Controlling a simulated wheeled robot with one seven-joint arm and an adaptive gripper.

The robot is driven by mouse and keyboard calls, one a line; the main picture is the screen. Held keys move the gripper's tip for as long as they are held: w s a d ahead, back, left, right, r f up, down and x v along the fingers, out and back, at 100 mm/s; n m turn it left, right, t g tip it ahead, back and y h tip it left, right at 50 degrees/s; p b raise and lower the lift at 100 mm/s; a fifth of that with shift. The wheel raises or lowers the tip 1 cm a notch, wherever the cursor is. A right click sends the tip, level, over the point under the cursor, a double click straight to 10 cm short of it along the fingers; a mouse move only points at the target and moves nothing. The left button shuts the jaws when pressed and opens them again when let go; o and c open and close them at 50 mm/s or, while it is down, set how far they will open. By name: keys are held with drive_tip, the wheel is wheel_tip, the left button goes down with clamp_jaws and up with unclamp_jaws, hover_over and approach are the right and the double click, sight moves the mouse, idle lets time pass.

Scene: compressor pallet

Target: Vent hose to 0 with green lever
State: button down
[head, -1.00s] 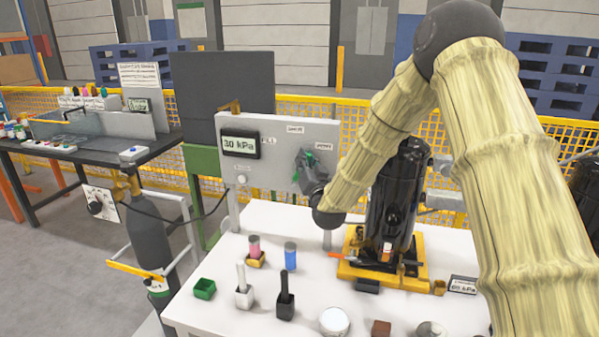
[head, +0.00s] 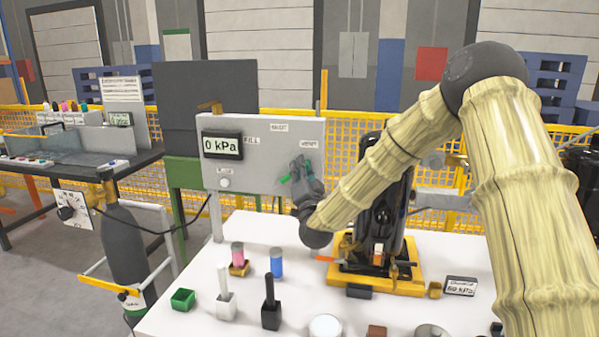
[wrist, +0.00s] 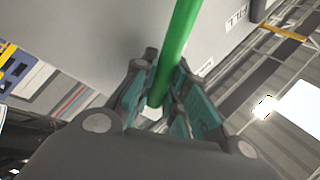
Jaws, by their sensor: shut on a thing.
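The green lever (wrist: 176,48) runs between the teal finger pads of my gripper (wrist: 165,100) in the wrist view, and the jaws are shut on it. In the head view the green lever (head: 285,179) shows as a small green end beside my gripper (head: 301,168), at the right side of the grey panel (head: 260,150). The lever's pivot is hidden behind the gripper. The panel's display (head: 222,146) reads 0 kPa. A dark hose runs from the gas cylinder (head: 125,245) towards the panel.
On the white table (head: 200,310) stand a pink cylinder (head: 238,254), a blue cylinder (head: 277,263), a green box (head: 183,299) and white and black handled blocks. A black compressor tank (head: 385,215) on a yellow base stands close behind my arm.

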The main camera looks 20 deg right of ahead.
idle(0.3)
drive_tip(key=c, duration=1.4)
unclamp_jaws()
drive_tip(key=shift+d, duration=0.1)
drive_tip(key=shift+s+f, duration=0.1)
drive_tip(key=shift+s, duration=0.05)
drive_tip(key=v, duration=1.1)
drive_tip(key=shift+s+f, duration=0.15)
drive_tip(key=shift+s, duration=0.15)
